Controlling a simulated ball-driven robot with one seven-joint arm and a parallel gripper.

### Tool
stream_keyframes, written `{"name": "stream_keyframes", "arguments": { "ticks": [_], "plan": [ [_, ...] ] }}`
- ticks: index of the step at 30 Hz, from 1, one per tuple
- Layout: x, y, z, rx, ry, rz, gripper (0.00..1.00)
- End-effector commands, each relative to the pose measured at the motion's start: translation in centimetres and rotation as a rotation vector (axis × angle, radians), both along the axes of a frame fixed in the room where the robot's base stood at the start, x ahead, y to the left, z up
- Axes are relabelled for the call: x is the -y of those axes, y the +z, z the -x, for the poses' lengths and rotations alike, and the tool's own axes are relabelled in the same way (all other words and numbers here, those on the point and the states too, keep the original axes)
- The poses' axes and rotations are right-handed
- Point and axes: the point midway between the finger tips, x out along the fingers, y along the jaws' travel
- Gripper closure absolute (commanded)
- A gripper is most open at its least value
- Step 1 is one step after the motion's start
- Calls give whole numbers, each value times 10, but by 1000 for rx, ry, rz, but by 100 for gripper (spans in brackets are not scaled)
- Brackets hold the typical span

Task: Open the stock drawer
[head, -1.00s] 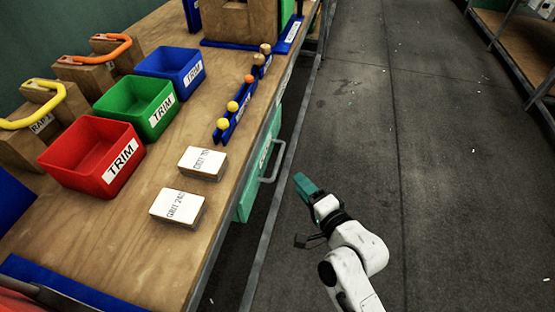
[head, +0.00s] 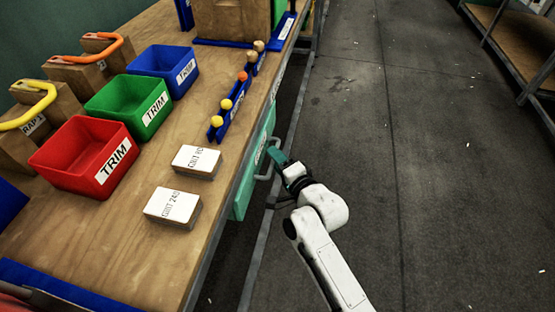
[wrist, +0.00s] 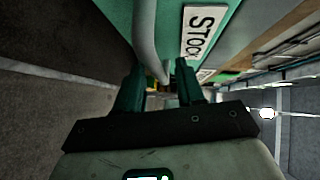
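The stock drawer (head: 243,197) is a green front below the workbench edge, with a grey bar handle (head: 264,175). In the wrist view the drawer face (wrist: 225,55) carries a label (wrist: 204,32) reading STOCK, and the handle (wrist: 146,35) runs down toward my fingers. My gripper (head: 276,157) is at the handle in the head view. In the wrist view my gripper (wrist: 158,85) has its two green fingers apart, with the handle bar seen between them. I cannot tell whether either finger touches it. The drawer front looks close to the bench, with no open interior showing.
The workbench (head: 120,235) holds red (head: 85,155), green (head: 130,107) and blue (head: 165,70) TRIM bins, two grit blocks (head: 196,160) and a blue rack (head: 228,112) with balls. A grey rail (head: 262,250) runs along its base. The dark floor (head: 430,180) to the right is clear.

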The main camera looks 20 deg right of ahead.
Motion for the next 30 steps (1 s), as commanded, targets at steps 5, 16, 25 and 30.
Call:
{"name": "stream_keyframes", "arguments": {
  "ticks": [5, 16, 25, 30],
  "plan": [
    [0, 0, 0, 0, 0, 0, 70],
    [0, 0, 0, -1, 0, 1, 100],
    [0, -1, 1, -1, 0, 0, 100],
    [0, 0, 1, -2, 0, 1, 100]
  ]
}}
